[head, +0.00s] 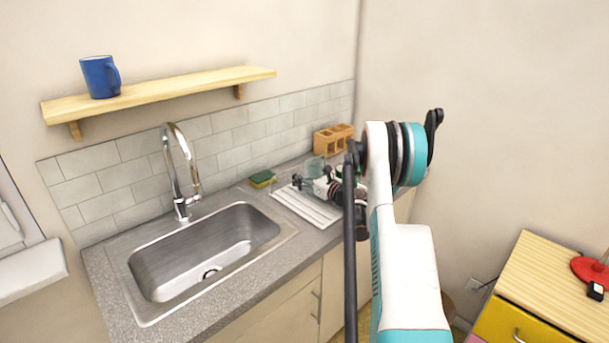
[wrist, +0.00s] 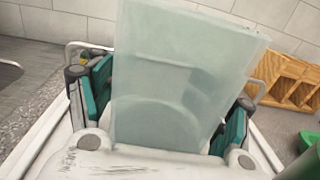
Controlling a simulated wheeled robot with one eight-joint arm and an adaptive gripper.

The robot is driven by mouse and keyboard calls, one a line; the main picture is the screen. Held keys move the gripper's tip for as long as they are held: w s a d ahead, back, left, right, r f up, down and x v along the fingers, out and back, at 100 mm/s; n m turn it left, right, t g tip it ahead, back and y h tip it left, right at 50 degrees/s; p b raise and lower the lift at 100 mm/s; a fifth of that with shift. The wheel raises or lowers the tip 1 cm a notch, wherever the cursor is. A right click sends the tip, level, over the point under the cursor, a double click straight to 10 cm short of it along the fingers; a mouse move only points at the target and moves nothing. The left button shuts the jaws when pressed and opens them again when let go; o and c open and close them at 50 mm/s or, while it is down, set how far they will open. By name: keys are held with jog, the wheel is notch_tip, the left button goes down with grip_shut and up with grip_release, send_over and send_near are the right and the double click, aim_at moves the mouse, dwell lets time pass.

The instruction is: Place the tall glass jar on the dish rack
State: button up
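The tall glass jar (wrist: 185,75) is pale, see-through and greenish; in the wrist view it fills the middle between the teal finger pads. My gripper (wrist: 165,115) appears shut on it, with a pad against each side. In the head view my gripper (head: 311,184) is over the counter right of the sink, and the jar (head: 314,167) shows small, partly hidden by my arm. The dish rack (head: 304,207) is a white ridged tray below and in front of the gripper. I cannot tell whether the jar touches it.
A steel sink (head: 165,262) with a faucet (head: 180,165) is to the left. A yellow-green sponge (head: 262,179) lies behind the rack. A wooden compartment holder (head: 333,139) stands in the back corner, also in the wrist view (wrist: 285,82). A green object (wrist: 308,150) is at lower right there.

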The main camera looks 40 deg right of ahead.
aim_at(314, 177)
jog(key=shift+r, duration=0.2)
jog(key=s+p, duration=0.1)
jog(key=s, duration=0.3)
jog(key=s+p, duration=0.1)
jog(key=s, duration=0.3)
jog(key=s+p, duration=0.1)
jog(key=s, duration=0.3)
jog(key=shift+d, duration=0.25)
